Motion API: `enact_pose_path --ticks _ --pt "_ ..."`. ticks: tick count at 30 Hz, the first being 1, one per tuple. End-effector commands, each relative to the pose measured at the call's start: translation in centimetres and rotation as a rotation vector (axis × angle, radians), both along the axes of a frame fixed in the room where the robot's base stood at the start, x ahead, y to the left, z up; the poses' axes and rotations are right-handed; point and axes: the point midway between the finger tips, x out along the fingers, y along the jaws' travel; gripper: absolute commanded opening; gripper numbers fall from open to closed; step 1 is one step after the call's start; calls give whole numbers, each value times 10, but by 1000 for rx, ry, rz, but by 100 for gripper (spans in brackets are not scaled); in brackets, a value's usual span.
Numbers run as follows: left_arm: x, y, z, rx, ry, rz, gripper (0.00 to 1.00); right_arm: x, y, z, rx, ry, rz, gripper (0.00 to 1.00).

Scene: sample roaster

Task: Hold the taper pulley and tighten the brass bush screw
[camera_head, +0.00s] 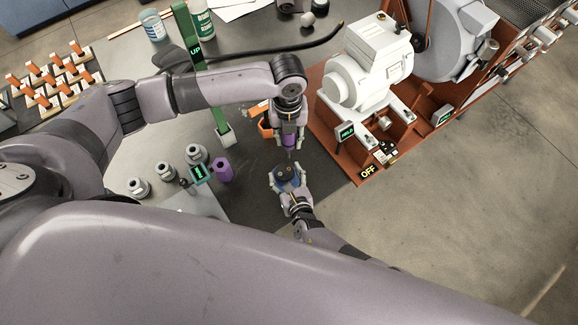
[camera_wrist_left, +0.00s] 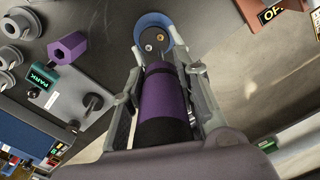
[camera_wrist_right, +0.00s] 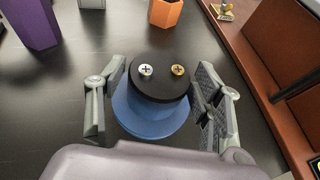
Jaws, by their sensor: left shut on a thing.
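The blue taper pulley (camera_wrist_right: 150,118) stands on the dark mat with a black disc on top. The disc carries a silver cross-head screw (camera_wrist_right: 146,71) on the left and a brass screw (camera_wrist_right: 179,70) on the right. My right gripper (camera_wrist_right: 155,105) is open, one finger on each side of the pulley, with small gaps showing. My left gripper (camera_head: 289,142) is shut on a purple-handled screwdriver (camera_wrist_left: 163,90), held upright above the pulley. The screwdriver tip does not show in the right wrist view. In the left wrist view, the brass screw (camera_wrist_left: 161,37) shows beyond the handle.
A white motor (camera_head: 352,84) on a red-brown base stands to the right, with an OFF sign (camera_head: 369,172) at its corner. A purple holder (camera_head: 222,170), an orange holder (camera_head: 265,129) and grey pulleys (camera_head: 138,187) stand left. A green UP post (camera_head: 213,98) rises behind.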

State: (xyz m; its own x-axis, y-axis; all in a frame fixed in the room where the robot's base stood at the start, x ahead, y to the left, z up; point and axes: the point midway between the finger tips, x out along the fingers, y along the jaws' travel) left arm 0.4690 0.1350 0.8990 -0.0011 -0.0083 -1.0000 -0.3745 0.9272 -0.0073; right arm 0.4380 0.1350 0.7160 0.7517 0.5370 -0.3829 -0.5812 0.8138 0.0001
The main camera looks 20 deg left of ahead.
Motion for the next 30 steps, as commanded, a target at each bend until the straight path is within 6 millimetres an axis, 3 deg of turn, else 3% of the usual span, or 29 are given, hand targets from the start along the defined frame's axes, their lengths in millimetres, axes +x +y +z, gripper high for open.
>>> enact_pose_path --ticks 5,17,30 --pt "0 0 0 -1 0 0 0 0 0 0 0 0 0 75" --pt "0 0 0 -1 0 0 0 -3 -2 0 0 2 -2 75" --pt "0 0 0 -1 0 0 0 -40 -29 18 2 5 -2 75"
